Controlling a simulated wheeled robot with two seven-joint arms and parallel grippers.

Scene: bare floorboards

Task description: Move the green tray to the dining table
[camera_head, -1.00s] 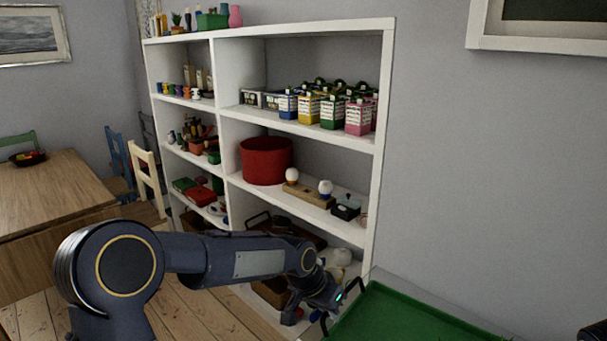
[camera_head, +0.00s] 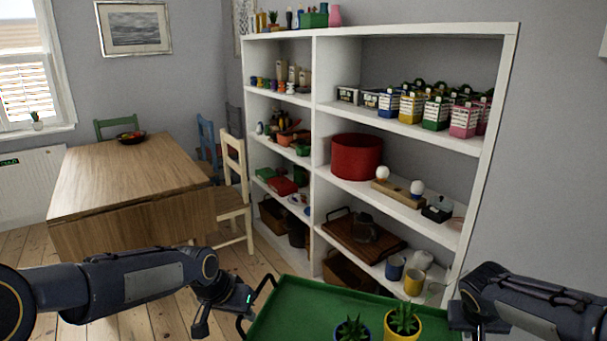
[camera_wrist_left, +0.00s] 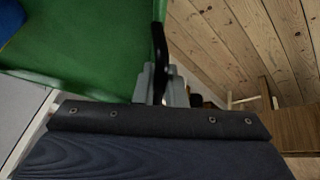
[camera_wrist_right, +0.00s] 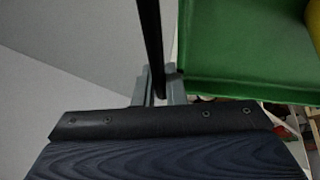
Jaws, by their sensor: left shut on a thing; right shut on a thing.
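The green tray (camera_head: 300,308) is at the bottom middle of the head view, with two potted plants on it: one in a yellow pot (camera_head: 402,326) and one in a blue pot (camera_head: 352,331). My left gripper (camera_head: 245,300) is shut on the tray's dark left handle, which runs between its fingers (camera_wrist_left: 161,84) in the left wrist view. My right gripper (camera_wrist_right: 158,84) is shut on the other dark handle. The tray's green side shows in both wrist views. The wooden dining table (camera_head: 128,180) stands at the left, beyond my left arm.
A white shelf unit (camera_head: 505,85) full of cartons, pots and mugs stands close behind the tray. A cream chair (camera_head: 236,190) is between shelf and table. A fruit bowl (camera_head: 131,137) sits at the table's far end; its nearer top is clear. Bare floor (camera_head: 215,262) lies before the table.

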